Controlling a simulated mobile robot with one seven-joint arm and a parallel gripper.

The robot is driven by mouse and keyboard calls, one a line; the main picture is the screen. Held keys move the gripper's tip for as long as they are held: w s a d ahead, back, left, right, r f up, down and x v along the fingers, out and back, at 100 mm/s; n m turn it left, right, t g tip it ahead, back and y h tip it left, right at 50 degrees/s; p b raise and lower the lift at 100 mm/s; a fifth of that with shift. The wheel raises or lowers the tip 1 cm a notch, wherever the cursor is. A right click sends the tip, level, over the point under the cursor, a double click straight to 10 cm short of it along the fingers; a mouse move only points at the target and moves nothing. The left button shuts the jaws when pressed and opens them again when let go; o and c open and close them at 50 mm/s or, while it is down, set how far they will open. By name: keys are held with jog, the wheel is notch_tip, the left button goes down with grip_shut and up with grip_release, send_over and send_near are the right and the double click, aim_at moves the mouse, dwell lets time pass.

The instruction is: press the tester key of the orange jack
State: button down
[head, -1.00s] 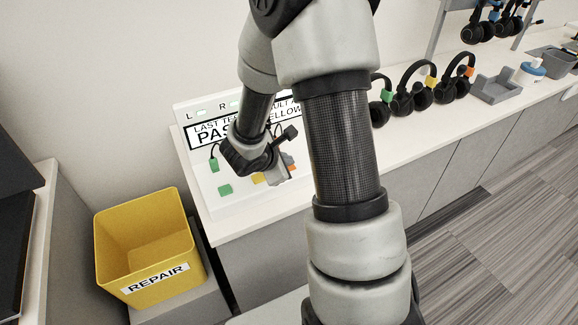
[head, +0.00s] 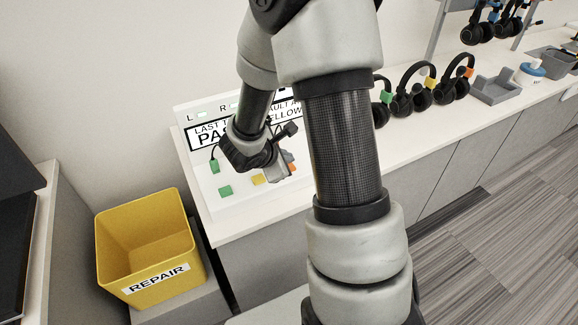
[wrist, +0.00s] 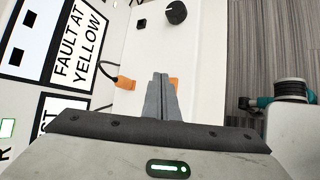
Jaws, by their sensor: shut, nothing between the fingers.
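The white tester (head: 208,203) stands at the left end of the bench, with a green key (head: 225,191) and a yellow key (head: 257,179) on its face. My gripper (head: 279,174) is shut and empty, with its fingers down by the tester. An orange part (head: 292,167) shows just right of the fingers. In the wrist view my gripper (wrist: 160,78) partly hides an orange key (wrist: 174,83) behind its tips; I cannot tell if they touch. An orange jack (wrist: 124,83) with a dark cable lies left of the fingers.
A green jack (head: 214,166) hangs on the tester's left side. A black knob (wrist: 176,13) is beyond the fingers. A yellow REPAIR bin (head: 150,250) stands lower left. Several headsets (head: 412,92) and a grey tray (head: 496,88) stand along the bench to the right.

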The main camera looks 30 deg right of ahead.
jog(key=shift+r+p, duration=1.6)
jog(key=shift+r, duration=0.9)
